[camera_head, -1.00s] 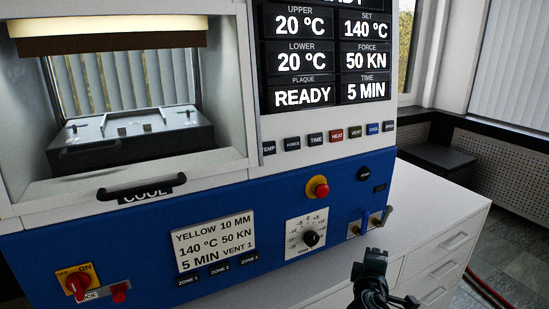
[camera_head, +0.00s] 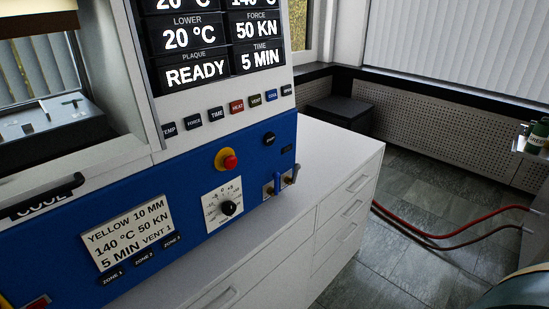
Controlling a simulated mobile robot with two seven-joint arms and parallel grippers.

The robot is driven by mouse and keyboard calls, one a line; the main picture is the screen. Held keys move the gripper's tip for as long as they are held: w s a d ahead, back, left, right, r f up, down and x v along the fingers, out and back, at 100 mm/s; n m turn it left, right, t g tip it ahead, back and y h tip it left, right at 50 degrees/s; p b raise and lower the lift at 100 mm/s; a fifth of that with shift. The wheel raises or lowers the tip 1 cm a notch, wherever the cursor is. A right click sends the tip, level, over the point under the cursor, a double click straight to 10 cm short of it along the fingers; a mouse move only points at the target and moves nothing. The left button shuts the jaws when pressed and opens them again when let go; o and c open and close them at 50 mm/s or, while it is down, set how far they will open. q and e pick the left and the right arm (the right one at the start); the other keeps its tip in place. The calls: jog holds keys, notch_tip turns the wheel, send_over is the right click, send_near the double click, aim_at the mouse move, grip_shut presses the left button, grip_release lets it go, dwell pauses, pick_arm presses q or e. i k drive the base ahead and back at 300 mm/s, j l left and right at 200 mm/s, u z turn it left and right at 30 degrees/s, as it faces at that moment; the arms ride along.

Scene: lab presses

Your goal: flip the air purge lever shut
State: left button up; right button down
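Two small levers sit on metal plates at the lower right end of the blue press panel (camera_head: 190,180). The right one is a grey-brown lever (camera_head: 294,173), also pointing up. Their labels are too small to read, so I cannot tell which is the air purge lever. Neither of my grippers is in view, and nothing touches the levers.
A white drawer cabinet (camera_head: 335,215) stands below and right. Red hoses (camera_head: 415,225) cross the floor. Bottles (camera_head: 538,134) stand at the right edge.

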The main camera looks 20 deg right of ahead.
aim_at(297, 166)
jog(key=i+l, duration=0.1)
jog(key=l, duration=0.85)
jog(key=l+u, duration=0.1)
jog(key=l, duration=0.8)
jog(key=i+j, duration=0.35)
jog(key=i, duration=0.15)
